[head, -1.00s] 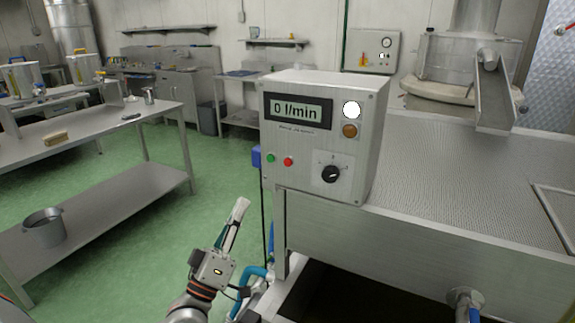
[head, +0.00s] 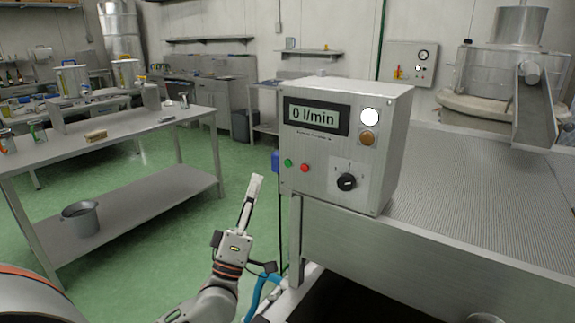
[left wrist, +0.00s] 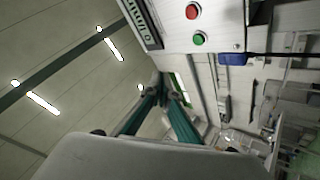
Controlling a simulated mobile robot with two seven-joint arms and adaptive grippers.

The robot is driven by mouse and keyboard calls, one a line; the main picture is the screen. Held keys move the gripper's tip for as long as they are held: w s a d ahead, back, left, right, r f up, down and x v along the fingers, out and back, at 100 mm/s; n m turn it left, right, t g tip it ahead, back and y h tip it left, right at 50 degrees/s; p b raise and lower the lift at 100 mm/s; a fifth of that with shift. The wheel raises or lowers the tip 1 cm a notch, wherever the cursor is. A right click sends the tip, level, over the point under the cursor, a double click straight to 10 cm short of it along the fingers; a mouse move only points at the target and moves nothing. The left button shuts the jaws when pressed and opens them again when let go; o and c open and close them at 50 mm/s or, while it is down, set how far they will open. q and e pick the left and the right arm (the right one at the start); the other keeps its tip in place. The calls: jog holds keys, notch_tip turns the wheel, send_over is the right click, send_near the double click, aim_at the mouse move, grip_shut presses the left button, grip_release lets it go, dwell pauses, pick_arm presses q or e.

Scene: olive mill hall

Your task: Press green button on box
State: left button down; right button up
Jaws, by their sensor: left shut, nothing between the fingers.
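The grey control box (head: 325,160) stands at the edge of the steel washing table, with a display reading 0 l/min. Its green button (head: 288,163) is at the lower left of the front face, beside the red button (head: 305,168). The left wrist view also shows the green button (left wrist: 199,39) and the red button (left wrist: 193,12) near the top. My left gripper (head: 257,180) is shut and empty, pointing up, in front of and a little below left of the green button, apart from the box. My right gripper is not in view.
A white lamp (head: 369,117), an amber lamp (head: 367,138) and a black dial (head: 346,182) are on the box front. A steel bench (head: 140,128) with a bucket (head: 81,217) on its lower shelf stands at left. Green floor between is clear.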

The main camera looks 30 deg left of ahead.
aim_at(288, 164)
pick_arm(q)
jog(key=w+b, duration=0.2)
jog(key=w, duration=0.6)
jog(key=shift+w+d, duration=0.3)
jog(key=shift+d, duration=0.05)
jog(key=shift+w, duration=0.15)
dwell(1.1)
jog(key=shift+w, duration=0.25)
jog(key=shift+w, duration=0.35)
dwell(0.7)
jog(key=shift+s, duration=0.15)
jog(key=shift+s+p, duration=0.4)
jog(key=shift+s, duration=0.25)
